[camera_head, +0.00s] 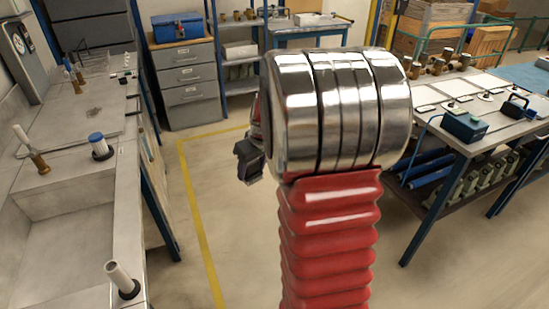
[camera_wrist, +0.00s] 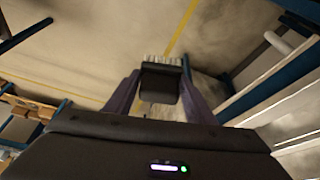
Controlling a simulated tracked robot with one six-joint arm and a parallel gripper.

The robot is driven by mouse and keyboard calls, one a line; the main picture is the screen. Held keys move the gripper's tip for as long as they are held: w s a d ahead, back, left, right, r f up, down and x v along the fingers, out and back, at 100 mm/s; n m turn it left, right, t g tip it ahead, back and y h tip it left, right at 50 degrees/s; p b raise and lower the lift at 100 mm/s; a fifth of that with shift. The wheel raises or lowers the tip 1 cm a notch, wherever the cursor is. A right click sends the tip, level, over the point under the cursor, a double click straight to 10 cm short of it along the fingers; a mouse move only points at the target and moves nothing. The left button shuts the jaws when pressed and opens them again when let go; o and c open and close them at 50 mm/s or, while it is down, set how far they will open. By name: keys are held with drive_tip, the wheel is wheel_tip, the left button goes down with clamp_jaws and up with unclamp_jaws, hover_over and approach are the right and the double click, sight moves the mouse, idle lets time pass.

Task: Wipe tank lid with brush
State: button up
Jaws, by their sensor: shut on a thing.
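My gripper (camera_wrist: 161,72) is shut on a brush in the wrist view. The brush (camera_wrist: 159,88) has a dark block body and short pale bristles at its far end, pointing away from the palm. In the head view my arm hides most of the gripper; a dark part (camera_head: 249,162) shows left of the silver joint, and I cannot tell if it is finger or brush. A flat grey lid-like top (camera_head: 60,140) with a dark smudge lies on the long grey tank bench at the left. The gripper is apart from it, over open floor.
Upright pale pipes (camera_head: 118,278) and a blue-capped fitting (camera_head: 99,146) stand on the left bench. A drawer cabinet (camera_head: 187,85) with a blue toolbox (camera_head: 179,27) is behind. A blue-legged worktable (camera_head: 470,140) stands right. Floor between is clear.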

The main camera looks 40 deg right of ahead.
drive_tip(key=w+a+f, duration=0.2)
drive_tip(key=w+a, duration=0.1)
drive_tip(key=a, duration=0.7)
drive_tip(key=w+a+f, duration=0.3)
drive_tip(key=a, duration=0.6)
drive_tip(key=shift+w+a+f+n, duration=0.15)
drive_tip(key=shift+w+a+n, duration=0.2)
drive_tip(key=shift+a+n, duration=0.05)
drive_tip(key=shift+s, duration=0.15)
